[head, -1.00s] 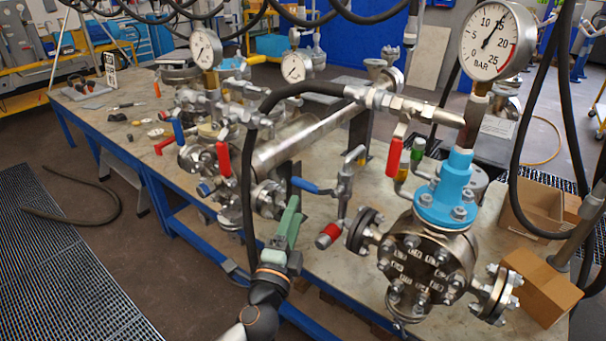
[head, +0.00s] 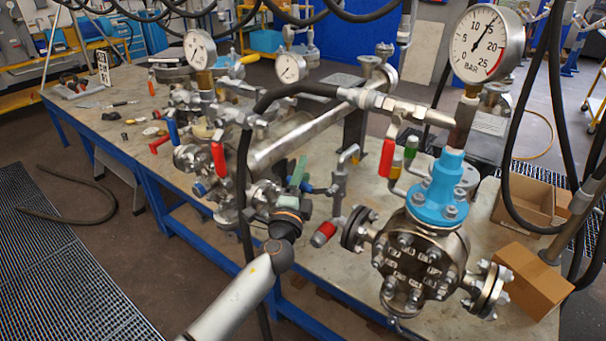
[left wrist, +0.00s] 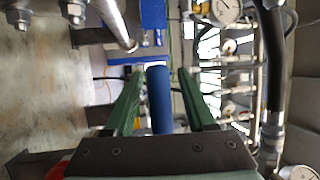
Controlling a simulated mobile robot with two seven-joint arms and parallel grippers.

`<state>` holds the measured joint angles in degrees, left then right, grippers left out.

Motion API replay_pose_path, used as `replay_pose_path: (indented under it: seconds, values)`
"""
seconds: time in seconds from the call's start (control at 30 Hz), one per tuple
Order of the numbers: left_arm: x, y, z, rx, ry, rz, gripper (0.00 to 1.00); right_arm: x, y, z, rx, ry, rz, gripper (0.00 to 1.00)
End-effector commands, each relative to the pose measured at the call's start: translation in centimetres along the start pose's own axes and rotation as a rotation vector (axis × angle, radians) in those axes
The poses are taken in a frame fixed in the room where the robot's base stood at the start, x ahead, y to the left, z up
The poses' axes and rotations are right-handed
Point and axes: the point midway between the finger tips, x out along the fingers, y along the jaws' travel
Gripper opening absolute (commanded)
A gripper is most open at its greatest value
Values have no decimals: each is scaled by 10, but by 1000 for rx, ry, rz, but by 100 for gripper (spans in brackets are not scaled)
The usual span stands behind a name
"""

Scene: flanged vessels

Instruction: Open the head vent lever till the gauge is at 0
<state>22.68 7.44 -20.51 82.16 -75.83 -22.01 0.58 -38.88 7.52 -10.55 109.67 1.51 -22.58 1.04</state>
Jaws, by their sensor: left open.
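A blue lever handle (head: 320,190) sits on a small valve at the centre of the head view, mostly hidden behind my left gripper (head: 298,178). In the left wrist view, the blue handle (left wrist: 159,98) lies between the two green fingers of my left gripper (left wrist: 161,78), which are open with gaps visible beside it. The large pressure gauge (head: 484,44) at upper right has its needle near 15 bar. I cannot tell from labels which lever is the head vent. My right gripper is not in view.
The flanged vessel (head: 420,258) with a blue neck stands at right. A red-ended pipe (head: 324,234) juts out close to the right of my gripper. A black hose (head: 243,190) hangs at its left. Cardboard boxes (head: 540,280) lie at the right edge.

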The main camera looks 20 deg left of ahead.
Motion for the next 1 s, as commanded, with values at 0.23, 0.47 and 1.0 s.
replay_pose_path:
  seconds: [0.23, 0.47, 1.0]
  values:
    - [0, 0, 0, 0, 0, 0, 48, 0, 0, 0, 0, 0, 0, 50]
    - [0, 0, 0, 0, 0, 0, 22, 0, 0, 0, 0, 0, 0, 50]
    - [0, 0, 0, 0, 0, 0, 0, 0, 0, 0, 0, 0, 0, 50]
